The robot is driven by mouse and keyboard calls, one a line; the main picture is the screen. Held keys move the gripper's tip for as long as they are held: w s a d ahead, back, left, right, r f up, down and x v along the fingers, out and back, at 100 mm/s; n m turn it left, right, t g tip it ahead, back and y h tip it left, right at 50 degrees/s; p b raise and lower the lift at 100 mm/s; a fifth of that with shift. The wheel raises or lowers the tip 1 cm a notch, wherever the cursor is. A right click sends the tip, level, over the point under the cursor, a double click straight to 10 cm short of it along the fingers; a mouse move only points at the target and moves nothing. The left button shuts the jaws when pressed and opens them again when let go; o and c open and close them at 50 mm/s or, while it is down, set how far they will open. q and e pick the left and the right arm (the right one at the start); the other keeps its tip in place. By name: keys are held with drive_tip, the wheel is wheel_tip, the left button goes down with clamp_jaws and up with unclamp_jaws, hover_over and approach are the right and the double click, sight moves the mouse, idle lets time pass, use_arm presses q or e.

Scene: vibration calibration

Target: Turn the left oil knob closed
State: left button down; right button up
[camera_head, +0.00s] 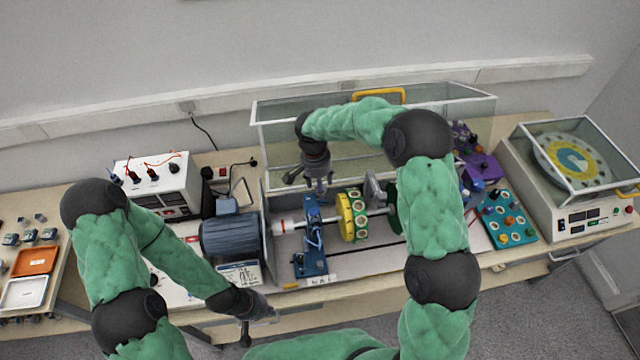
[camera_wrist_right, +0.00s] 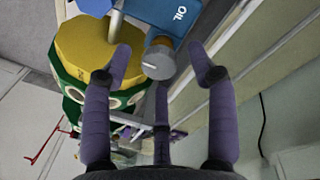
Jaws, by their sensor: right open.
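The grey oil knob (camera_wrist_right: 158,62) sits on the end of a blue block marked OIL (camera_wrist_right: 175,25) in the right wrist view. A pale line runs across the knob's face. My right gripper (camera_wrist_right: 162,68) is open, with purple fingers spread on either side of the knob and a third finger below it. I see no finger clearly touching the knob. In the head view my right gripper (camera_head: 316,178) hangs above the left blue stand (camera_head: 309,240) and hides the knob area. My left gripper (camera_head: 256,321) is low at the table's front edge, away from the stand; its fingers are too small to read.
A yellow and green disc (camera_head: 350,217) on the shaft stands right of the blue stand. A grey motor (camera_head: 230,236) is at left. A clear cover (camera_head: 280,124) stands behind. A blue knob panel (camera_head: 508,218) is at right.

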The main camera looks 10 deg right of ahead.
drive_tip(key=c, duration=1.1)
drive_tip(key=shift+c, duration=0.2)
drive_tip(key=shift+n, duration=0.4)
drive_tip(key=n+b, duration=0.1)
drive_tip(key=n, duration=0.2)
drive_tip(key=shift+s+n, duration=0.1)
drive_tip(key=shift+n, duration=0.3)
drive_tip(key=n, duration=0.4)
drive_tip(key=shift+s+n+t, duration=0.1)
drive_tip(key=shift+n+t, duration=0.2)
drive_tip(key=shift+t, duration=0.1)
drive_tip(key=n, duration=0.8)
drive_tip(key=shift+s+n+t+p, duration=0.1)
drive_tip(key=shift+n+t+p, duration=0.2)
drive_tip(key=shift+t, duration=0.1)
